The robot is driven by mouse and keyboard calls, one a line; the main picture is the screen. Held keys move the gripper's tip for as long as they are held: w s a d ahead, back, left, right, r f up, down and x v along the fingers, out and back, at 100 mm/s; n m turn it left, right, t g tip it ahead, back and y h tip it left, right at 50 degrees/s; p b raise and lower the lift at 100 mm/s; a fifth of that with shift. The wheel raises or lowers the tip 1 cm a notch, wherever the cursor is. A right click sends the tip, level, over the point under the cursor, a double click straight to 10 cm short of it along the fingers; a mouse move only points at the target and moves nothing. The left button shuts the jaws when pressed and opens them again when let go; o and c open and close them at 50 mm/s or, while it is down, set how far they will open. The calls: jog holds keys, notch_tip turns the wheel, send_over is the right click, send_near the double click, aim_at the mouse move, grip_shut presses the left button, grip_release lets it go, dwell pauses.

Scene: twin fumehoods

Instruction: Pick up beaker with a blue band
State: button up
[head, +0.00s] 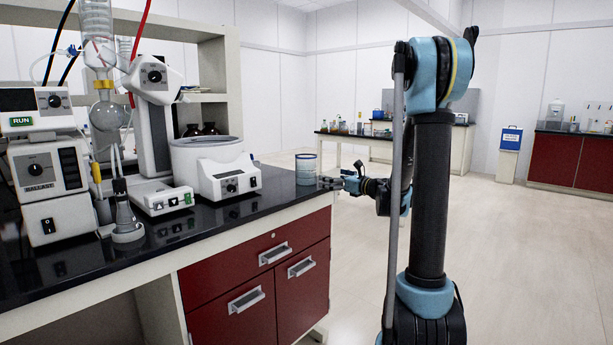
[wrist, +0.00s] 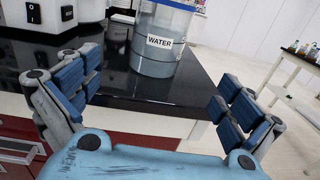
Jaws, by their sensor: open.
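The beaker with a blue band (head: 306,170) stands upright on the black bench top, near its right end. In the wrist view the beaker (wrist: 157,58) carries a white label reading "WATER", holds greyish liquid, and has a blue band near its top; its upper rim is cut off by the picture edge. My gripper (head: 328,183) is just right of the beaker at about bench height. In the wrist view my gripper (wrist: 152,92) is open, with the beaker ahead of and between the widely spread fingers. The fingers do not touch it.
A white heating bath (head: 210,165) stands left of the beaker on the black bench top (head: 262,203). A rotary evaporator (head: 105,110) stands further left. The bench's right edge lies close to the beaker. Open floor lies to the right, with another table (head: 345,138) behind.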

aim_at(314, 173)
jog(key=x, duration=0.9)
jog(key=shift+a, duration=0.1)
jog(key=shift+x, duration=2.65)
jog(key=shift+s+r, duration=0.1)
jog(key=shift+r, duration=0.1)
jog(key=shift+c, duration=0.2)
jog(key=c, duration=1.7)
jog(key=shift+r, duration=0.1)
jog(key=shift+c, duration=0.2)
